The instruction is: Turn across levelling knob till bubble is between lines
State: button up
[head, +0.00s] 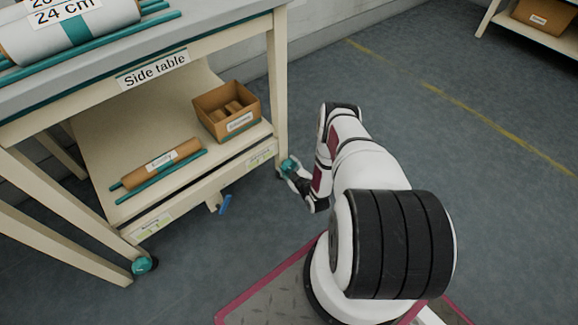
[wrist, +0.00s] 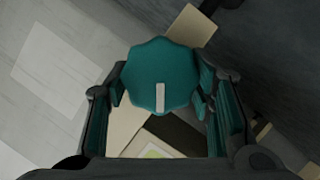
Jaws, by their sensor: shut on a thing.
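A teal, many-sided levelling knob (head: 288,165) sits low on the side table's right front leg. In the wrist view the same knob (wrist: 160,70) fills the middle, with a white mark pointing toward the bottom of the picture. My gripper (head: 293,172) is at this knob, its fingers shut on the knob from both sides. A second teal knob (head: 141,266) is at the foot of the left front leg. Pale plates with small green patches are on the lower shelf's front edge, one at the right (head: 262,155) and one at the left (head: 152,225). I cannot make out a bubble or lines.
The side table (head: 205,50) has rolls and teal rods on top. Its lower shelf (head: 140,125) holds a brown roll (head: 162,163) and an open cardboard box (head: 227,110).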

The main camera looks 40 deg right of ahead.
dwell(0.4)
jog(key=o, duration=1.2)
jog(key=shift+c, duration=0.2)
jog(key=v, duration=1.2)
jog(key=shift+f, duration=0.15)
